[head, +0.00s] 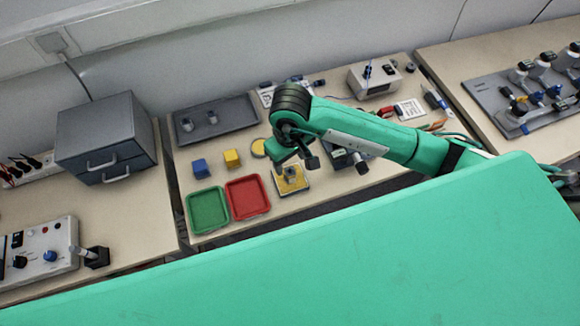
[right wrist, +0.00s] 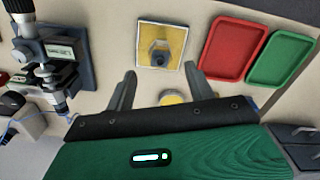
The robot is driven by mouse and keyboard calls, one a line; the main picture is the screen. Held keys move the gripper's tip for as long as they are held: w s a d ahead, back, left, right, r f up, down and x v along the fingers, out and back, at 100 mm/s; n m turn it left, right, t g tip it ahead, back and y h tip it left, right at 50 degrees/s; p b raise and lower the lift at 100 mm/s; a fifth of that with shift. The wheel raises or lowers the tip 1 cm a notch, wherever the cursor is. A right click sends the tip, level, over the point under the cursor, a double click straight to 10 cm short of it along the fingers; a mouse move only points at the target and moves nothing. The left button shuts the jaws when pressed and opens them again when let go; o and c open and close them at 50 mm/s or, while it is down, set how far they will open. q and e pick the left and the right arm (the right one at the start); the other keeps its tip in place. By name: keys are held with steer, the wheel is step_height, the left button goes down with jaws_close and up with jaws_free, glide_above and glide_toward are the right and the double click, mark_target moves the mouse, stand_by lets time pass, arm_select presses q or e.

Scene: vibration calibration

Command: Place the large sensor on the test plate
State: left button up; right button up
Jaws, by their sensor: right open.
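A square yellow-edged plate (head: 296,188), which looks like the test plate, lies on the middle bench right of the red tray. It also shows in the right wrist view (right wrist: 145,32). A grey metal piece with a dark centre (right wrist: 160,55), probably the large sensor, stands on it. My right gripper (head: 295,165) is above the plate area, open and empty. In the right wrist view its spread fingers (right wrist: 160,73) point toward the plate, apart from the grey piece. Two small grey metal pieces (head: 212,117) stand on a dark tray (head: 240,108). My left gripper is not in view.
A red tray (head: 248,197) and a green tray (head: 208,210) lie left of the plate. A blue cube (head: 201,168), yellow cube (head: 232,158) and yellow disc (head: 258,148) are behind them. A dark device (right wrist: 65,55) stands beside the plate.

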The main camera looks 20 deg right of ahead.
mark_target(290, 170)
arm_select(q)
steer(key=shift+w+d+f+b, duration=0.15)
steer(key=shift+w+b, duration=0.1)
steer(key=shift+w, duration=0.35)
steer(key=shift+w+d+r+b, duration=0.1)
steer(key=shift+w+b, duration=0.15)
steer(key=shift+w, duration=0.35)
arm_select(e)
step_height(290, 170, up, 6)
steer(key=shift+r, duration=0.15)
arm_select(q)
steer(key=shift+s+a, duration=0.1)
